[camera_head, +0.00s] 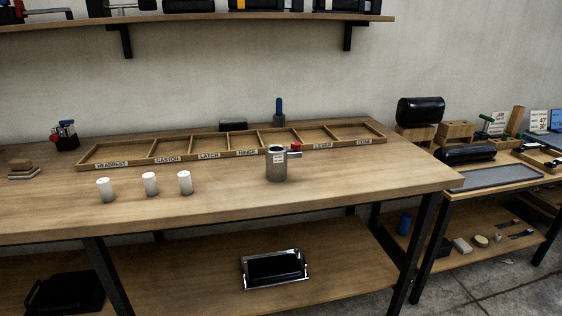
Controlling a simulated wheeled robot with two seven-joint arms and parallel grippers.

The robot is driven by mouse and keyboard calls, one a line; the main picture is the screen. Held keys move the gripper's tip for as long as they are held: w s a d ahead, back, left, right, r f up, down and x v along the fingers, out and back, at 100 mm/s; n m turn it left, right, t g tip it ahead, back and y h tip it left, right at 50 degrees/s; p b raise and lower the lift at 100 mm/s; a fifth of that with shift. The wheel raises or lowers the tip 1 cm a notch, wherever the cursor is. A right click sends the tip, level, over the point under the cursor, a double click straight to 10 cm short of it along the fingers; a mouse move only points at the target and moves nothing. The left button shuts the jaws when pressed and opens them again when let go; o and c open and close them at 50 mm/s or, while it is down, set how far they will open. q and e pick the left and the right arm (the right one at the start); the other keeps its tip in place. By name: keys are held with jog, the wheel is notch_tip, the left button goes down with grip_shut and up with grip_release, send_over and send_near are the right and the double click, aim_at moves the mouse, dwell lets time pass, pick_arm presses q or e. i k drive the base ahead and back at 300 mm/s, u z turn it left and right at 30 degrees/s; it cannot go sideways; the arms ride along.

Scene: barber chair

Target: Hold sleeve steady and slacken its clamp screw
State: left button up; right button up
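A grey metal sleeve (276,166) stands upright on the wooden workbench (225,205), right of the middle, in front of the labelled tray. It has a small pale label near its top. A short grey side piece with a red part (296,147) sticks out to the right of its upper end; I cannot tell whether this is the clamp screw. Neither of my grippers shows in the head view.
A low wooden tray (200,158) with several labelled compartments lies behind the sleeve. Three white cylinders (150,184) stand at the left front. A red-and-blue tool holder (66,135) sits at back left. A second bench (500,176) stands right. The bench front around the sleeve is clear.

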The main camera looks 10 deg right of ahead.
aim_at(296, 146)
jog(key=z, duration=2.05)
jog(key=i, duration=1.5)
jog(key=u, duration=1.55)
